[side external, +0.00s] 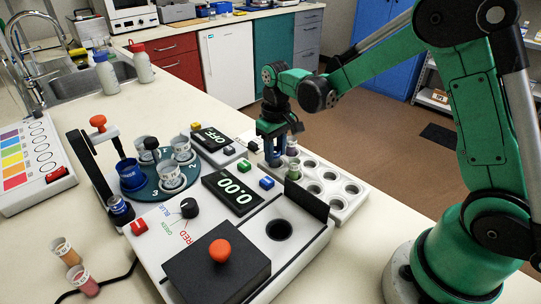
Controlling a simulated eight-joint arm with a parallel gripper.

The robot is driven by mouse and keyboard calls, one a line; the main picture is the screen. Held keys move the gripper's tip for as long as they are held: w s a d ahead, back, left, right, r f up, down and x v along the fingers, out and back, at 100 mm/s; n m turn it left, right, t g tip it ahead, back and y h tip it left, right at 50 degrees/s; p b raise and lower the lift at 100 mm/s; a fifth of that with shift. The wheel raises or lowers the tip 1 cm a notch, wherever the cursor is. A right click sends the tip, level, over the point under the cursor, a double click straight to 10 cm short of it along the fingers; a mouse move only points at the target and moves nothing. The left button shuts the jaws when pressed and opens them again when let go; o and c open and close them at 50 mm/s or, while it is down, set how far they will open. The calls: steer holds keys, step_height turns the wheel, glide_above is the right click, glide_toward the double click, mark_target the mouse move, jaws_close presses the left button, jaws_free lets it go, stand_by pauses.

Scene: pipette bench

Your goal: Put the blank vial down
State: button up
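My gripper (274,160) points down over the back left part of a white rack (345,212) with round wells. Its dark blue fingers hide what is between them, so I cannot tell whether it is open or shut on a vial. I cannot tell which vial is the blank one. Several other wells of the rack look empty.
Left of the rack stands a white instrument with a 0.00 display (233,192), a dial (189,208) and a dark round well (279,230). A turntable (150,188) holds several cups. Two vials (75,268) stand at front left. A raised dark lid (307,198) borders the rack.

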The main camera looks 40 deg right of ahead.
steer(key=o, duration=0.4)
steer(key=shift+c, duration=0.2)
steer(key=shift+r, duration=0.1)
step_height(320, 180, up, 12)
steer(key=s+a+f+t, duration=0.2)
steer(key=s+a+t, duration=0.1)
steer(key=s+t, duration=0.4)
steer(key=shift+s, duration=1.9)
steer(key=shift+a+f, duration=0.1)
